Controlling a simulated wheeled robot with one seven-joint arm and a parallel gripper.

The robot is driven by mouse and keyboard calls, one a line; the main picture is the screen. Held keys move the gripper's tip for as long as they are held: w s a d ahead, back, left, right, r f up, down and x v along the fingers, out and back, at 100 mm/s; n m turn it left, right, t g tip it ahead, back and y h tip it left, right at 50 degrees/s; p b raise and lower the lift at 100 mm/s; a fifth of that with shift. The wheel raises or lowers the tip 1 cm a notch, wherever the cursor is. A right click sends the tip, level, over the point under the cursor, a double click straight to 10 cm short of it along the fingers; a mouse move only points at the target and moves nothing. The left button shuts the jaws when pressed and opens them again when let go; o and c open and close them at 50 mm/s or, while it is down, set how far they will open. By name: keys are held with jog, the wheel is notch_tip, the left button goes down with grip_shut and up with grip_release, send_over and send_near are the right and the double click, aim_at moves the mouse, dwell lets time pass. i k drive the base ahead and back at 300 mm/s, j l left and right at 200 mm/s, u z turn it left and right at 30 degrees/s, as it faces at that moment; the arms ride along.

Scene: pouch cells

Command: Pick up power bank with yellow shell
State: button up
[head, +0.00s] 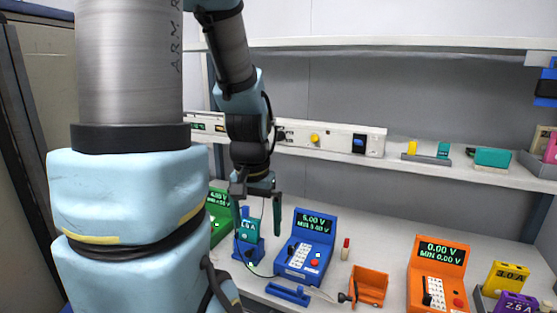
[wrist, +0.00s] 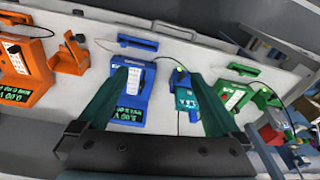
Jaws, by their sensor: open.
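The power bank with a yellow shell (head: 505,275) stands upright at the lower right in the head view, marked 3.0A, on the bench right of the orange meter. It does not show in the wrist view. My gripper (head: 261,208) hangs over the bench near the teal power bank (head: 249,230), far left of the yellow one. In the wrist view my gripper (wrist: 161,75) has its two green fingers spread, with nothing clearly held. The teal power bank (wrist: 186,98) shows there beside the right finger, with a cable on it.
A blue meter (head: 306,248), an orange meter (head: 439,277) and a green meter (head: 219,212) stand on the bench. A purple power bank (head: 515,303) is in front of the yellow one. An empty-looking orange holder (head: 369,285) lies between meters. A shelf (head: 440,168) runs above.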

aim_at(502, 276)
jog(key=k+l, duration=0.1)
jog(key=l, duration=0.4)
jog(key=k+l, duration=0.1)
jog(key=l, duration=0.45)
jog(key=l+u, duration=0.1)
jog(key=l, duration=0.4)
jog(key=k+l, duration=0.15)
jog(key=l, duration=0.35)
